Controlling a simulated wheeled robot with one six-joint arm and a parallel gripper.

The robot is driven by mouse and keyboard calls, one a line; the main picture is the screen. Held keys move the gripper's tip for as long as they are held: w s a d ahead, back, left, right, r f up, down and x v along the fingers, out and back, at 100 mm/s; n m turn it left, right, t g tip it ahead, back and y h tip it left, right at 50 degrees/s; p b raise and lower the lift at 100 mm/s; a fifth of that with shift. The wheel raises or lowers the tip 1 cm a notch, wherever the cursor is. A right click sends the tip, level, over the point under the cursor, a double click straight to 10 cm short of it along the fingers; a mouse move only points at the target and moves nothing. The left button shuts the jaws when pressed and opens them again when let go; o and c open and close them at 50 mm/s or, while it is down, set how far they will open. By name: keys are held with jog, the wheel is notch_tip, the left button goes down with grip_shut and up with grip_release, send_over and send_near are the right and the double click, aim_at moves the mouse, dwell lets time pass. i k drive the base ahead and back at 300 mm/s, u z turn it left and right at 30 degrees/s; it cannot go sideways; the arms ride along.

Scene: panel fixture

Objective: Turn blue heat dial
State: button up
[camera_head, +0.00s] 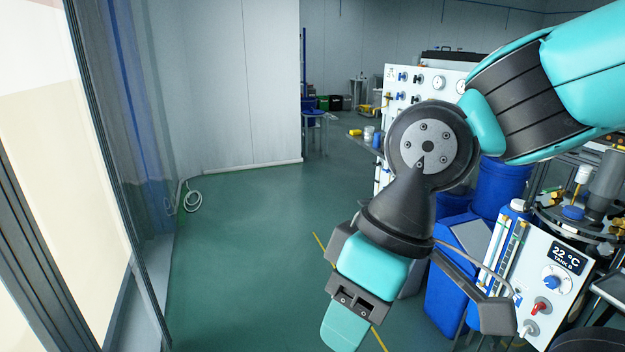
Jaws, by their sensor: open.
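The blue heat dial (554,283) is a round blue knob on a white dial plate. It sits on the front of a white panel (528,258) at the lower right, below a dark display reading "22 °C TANK B". My gripper (350,318) is open at the lower middle, pointing down, with teal and dark grey parts. It is well to the left of the dial and apart from it. I see nothing held, though the fingertips run close to the bottom edge and are only partly clear.
Blue drums (502,186) stand behind the panel. A white gauge board (410,85) stands farther back. Green floor (250,250) is free to the left, before a glass partition.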

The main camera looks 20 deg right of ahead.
aim_at(551, 281)
jog(key=i, duration=2.65)
jog(key=z, duration=3.2)
